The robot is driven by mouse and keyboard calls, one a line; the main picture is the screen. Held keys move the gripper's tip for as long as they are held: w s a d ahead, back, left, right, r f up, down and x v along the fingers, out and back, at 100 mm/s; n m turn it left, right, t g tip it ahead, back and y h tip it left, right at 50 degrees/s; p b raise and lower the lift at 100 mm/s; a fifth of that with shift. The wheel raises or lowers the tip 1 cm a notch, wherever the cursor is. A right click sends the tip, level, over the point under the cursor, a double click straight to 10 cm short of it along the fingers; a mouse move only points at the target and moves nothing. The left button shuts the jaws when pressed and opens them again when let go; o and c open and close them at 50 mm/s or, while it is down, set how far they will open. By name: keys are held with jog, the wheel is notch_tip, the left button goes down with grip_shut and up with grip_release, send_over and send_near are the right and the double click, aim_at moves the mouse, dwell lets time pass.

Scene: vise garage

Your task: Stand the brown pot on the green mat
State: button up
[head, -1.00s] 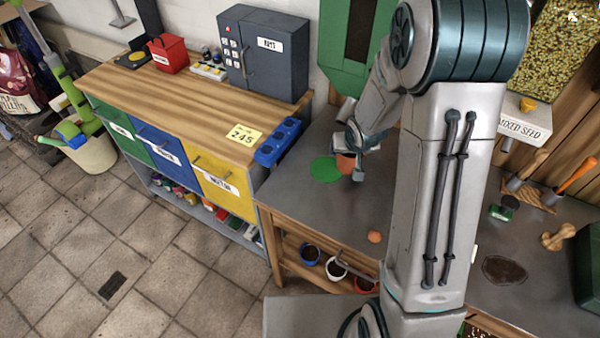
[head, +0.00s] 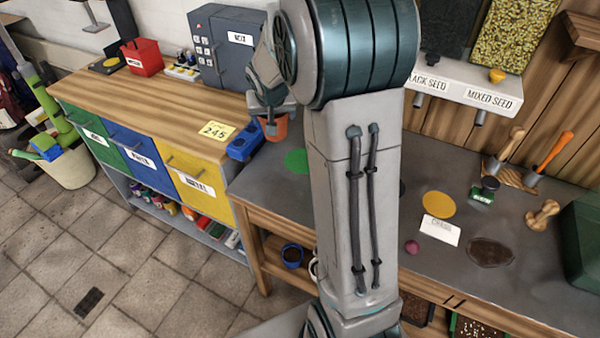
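The brown pot (head: 275,128), terracotta in colour, hangs upright below my gripper (head: 270,112) in the head view. My gripper appears shut on its upper part; the fingers are small and partly hidden. The green mat (head: 295,161) is a flat round patch on the grey workbench, partly covered by my arm. The pot shows above and to the left of the mat in the picture, apart from it and apparently raised over the bench.
A grey key cabinet (head: 228,50) stands behind. A yellow mat (head: 439,204), white card (head: 440,230), dark patch (head: 490,252) and purple ball (head: 411,248) lie on the right bench.

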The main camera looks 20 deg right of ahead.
jog(key=s+d+r+m+h+b, duration=0.1)
jog(key=s+d+r+m+b, duration=0.25)
jog(key=d+r+b, duration=0.35)
jog(key=shift+g, duration=0.4)
notch_tip(320, 180, down, 17)
jog(key=shift+w+r, duration=0.1)
jog(key=shift+w, duration=0.05)
jog(key=shift+b, duration=0.3)
jog(key=o, duration=1)
